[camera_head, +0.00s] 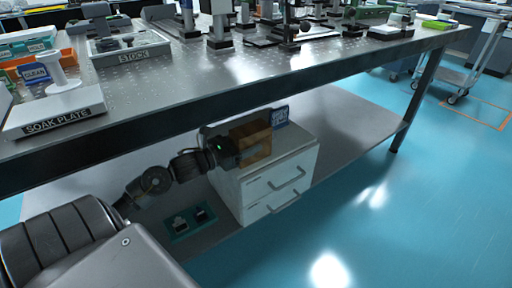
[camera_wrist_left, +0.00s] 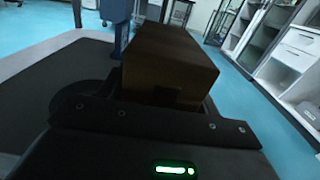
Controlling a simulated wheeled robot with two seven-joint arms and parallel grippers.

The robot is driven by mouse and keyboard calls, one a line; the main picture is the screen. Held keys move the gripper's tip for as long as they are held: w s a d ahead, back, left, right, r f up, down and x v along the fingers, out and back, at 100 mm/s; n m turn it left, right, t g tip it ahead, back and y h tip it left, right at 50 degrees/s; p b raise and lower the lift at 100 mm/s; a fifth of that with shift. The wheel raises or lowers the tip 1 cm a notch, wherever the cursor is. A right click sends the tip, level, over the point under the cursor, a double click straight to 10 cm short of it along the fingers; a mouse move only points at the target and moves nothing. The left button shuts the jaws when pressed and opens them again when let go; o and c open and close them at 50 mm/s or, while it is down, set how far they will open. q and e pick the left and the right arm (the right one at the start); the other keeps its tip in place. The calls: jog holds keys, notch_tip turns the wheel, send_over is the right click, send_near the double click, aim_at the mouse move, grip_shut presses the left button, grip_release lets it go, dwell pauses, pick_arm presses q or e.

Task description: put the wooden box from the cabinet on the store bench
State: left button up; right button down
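The wooden box (camera_head: 252,138) is at the top of the white drawer cabinet (camera_head: 268,180) under the bench. I cannot tell whether it rests on the cabinet or is just clear of it. My left gripper (camera_head: 246,150) reaches in from the left and is at the box, with part of a finger along its near side. In the left wrist view the brown box (camera_wrist_left: 165,75) fills the space in front of the gripper. The fingertips are too dark and hidden to show whether they grip it. My right gripper is out of view.
The perforated metal bench (camera_head: 240,85) hangs over the cabinet and my left arm. On it stand a soak plate (camera_head: 55,108), a stock tray (camera_head: 130,48) and optics mounts. A blue label (camera_head: 280,116) stands behind the box. Open blue floor (camera_head: 370,220) lies right of the cabinet.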

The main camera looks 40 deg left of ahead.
pick_arm(q)
jog(key=shift+r, duration=0.1)
jog(key=c, duration=1.1)
